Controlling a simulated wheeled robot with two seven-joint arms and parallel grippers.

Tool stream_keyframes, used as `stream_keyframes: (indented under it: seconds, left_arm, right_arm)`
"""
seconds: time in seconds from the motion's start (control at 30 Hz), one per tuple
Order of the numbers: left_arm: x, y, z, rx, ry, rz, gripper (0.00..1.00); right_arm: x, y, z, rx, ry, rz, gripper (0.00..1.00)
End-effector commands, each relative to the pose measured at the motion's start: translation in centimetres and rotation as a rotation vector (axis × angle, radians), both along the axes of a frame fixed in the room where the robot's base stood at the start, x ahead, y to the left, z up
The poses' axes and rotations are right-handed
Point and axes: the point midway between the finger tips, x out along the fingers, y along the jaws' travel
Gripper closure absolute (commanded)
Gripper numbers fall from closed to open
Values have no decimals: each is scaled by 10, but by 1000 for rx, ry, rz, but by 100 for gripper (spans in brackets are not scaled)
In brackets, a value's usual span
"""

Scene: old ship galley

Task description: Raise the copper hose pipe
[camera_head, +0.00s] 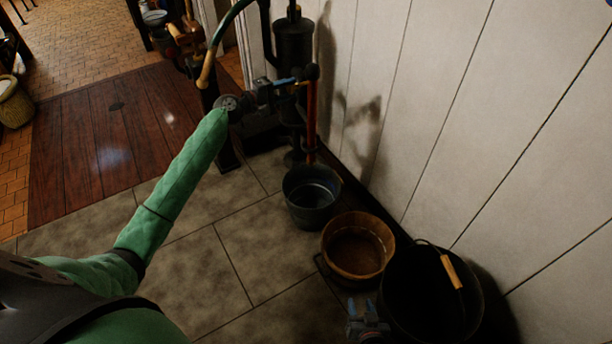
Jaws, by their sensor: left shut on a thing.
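The copper hose pipe (312,115) hangs upright, reddish, below a dark fitting beside the black pump (293,40). My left gripper (292,82), with blue fingertips at the end of the green arm, is shut on the pipe near its upper end. The exact contact is small and dark. The pipe's lower end is above and behind a grey metal bucket (312,207). My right gripper (362,304) is low in the picture, its two blue fingertips apart and empty, in front of the wooden tub and beside the black bucket.
A wooden tub (345,232) and a large black bucket (391,300) with a wooden-grip handle stand along the white plank wall (470,110). Tiled floor (200,270) is clear at the lower left.

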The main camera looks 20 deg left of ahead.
Motion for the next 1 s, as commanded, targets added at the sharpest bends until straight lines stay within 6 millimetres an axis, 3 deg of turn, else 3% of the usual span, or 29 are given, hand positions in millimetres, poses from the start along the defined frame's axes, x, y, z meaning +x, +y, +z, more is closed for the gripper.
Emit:
stream_keyframes:
  seconds: [0.77,0.83,1.0]
  left_arm:
    - [1,2,23,0,-3,3,86]
    - [1,2,40,0,-4,3,86]
    - [1,1,52,0,-4,2,86]
  right_arm:
    - [-84,-11,-93,-70,366,35,60]
    - [-85,-11,-80,-70,372,37,60]
    - [-84,-11,-71,-70,372,38,60]
